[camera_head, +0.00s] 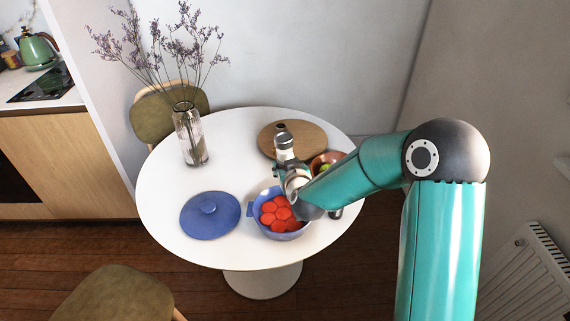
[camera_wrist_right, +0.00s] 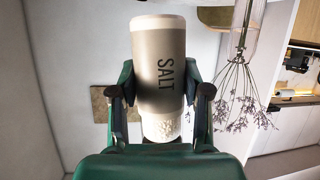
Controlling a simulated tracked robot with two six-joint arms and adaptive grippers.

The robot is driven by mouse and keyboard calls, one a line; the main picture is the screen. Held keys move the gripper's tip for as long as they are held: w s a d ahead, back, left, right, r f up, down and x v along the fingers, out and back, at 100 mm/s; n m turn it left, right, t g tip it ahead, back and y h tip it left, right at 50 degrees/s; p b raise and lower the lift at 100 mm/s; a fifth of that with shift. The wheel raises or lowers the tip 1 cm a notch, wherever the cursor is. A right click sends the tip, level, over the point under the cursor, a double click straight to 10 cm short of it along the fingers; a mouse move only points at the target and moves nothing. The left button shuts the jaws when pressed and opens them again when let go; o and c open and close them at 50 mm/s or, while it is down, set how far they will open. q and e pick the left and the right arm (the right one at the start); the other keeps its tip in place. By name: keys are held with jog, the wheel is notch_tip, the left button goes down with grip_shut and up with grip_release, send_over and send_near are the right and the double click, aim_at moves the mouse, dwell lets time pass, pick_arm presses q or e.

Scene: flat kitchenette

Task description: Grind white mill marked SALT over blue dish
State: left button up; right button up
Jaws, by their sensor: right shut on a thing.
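The white mill marked SALT (camera_wrist_right: 158,65) is held between the two fingers of my right gripper (camera_wrist_right: 161,95) in the right wrist view. That view shows the room upside down; the mill's end with white grains points the same way as the flower tops. The blue dish (camera_head: 262,227) stands near the front of the round table and holds several red slices. In the head view my right arm reaches in from the right, with its wrist over the dish's right side and its hand just behind the dish. My left gripper is not in view.
A glass vase (camera_head: 190,140) with tall dried flowers stands at the back left. A round wooden board (camera_head: 310,137) and a brown bowl (camera_head: 328,158) with fruit are behind. The table (camera_head: 165,190) is clear at left.

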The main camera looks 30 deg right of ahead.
pick_arm(q)
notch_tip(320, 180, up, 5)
jog(key=p, duration=0.4)
pick_arm(e)
jog(key=s+d+f+n+t+h+b, duration=0.1)
jog(key=s+d+f+n+h+b, duration=0.15)
jog(key=d+n+h+b, duration=0.35)
jog(key=s+d+f+n+h+b, duration=0.15)
jog(key=f+n+b, duration=0.25)
jog(key=n, duration=0.5)
pick_arm(q)
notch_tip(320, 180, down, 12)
jog(key=b, duration=0.2)
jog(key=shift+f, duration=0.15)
pick_arm(e)
jog(key=r+n+t, duration=0.1)
jog(key=n, duration=0.1)
jog(key=w+a+r+n+t, duration=0.1)
jog(key=r+n, duration=0.1)
jog(key=r+n+t, duration=0.1)
jog(key=n, duration=0.1)
jog(key=shift+w+a+r, duration=0.15)
jog(key=shift+w+r, duration=0.15)
jog(key=shift+r, duration=0.1)
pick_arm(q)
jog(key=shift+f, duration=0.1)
